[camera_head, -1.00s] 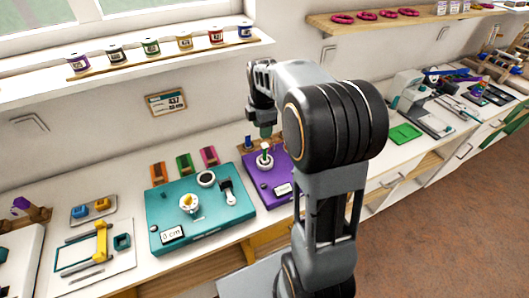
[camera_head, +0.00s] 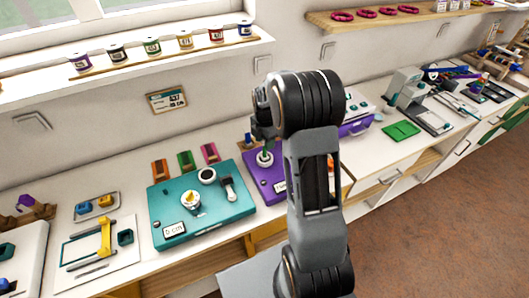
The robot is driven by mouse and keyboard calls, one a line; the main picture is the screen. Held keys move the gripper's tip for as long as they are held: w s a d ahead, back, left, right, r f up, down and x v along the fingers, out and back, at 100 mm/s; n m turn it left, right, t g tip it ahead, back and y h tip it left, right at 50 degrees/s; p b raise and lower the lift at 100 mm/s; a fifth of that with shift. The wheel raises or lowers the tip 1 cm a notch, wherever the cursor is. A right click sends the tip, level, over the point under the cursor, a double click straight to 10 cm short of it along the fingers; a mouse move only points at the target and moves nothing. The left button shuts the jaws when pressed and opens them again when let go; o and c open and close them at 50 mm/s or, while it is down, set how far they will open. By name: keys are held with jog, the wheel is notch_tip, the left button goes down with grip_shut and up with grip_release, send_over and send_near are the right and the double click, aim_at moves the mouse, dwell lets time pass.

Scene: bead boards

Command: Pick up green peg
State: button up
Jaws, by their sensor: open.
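A small green peg (camera_head: 267,147) stands upright in a round white holder (camera_head: 264,159) on the purple board (camera_head: 262,184), in the middle of the picture. My gripper (camera_head: 264,142) is directly over the holder, with its tip at the height of the peg's top. It is open. The fingers are small and dark here, and I cannot tell whether they stand around the peg or just above it. My arm hides the right part of the purple board.
A teal board (camera_head: 160,209) with a white cup (camera_head: 190,201) stands left of the purple one. Orange, green and pink blocks (camera_head: 185,161) stand behind it. A white tray with a yellow tool (camera_head: 105,238) lies farther left. A purple box (camera_head: 355,127) stands at the right.

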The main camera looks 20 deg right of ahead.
aim_at(265, 156)
jog(key=shift+f+p, duration=0.55)
jog(key=shift+f, duration=1.8)
jog(key=c, duration=0.8)
jog(key=shift+w+r, duration=0.1)
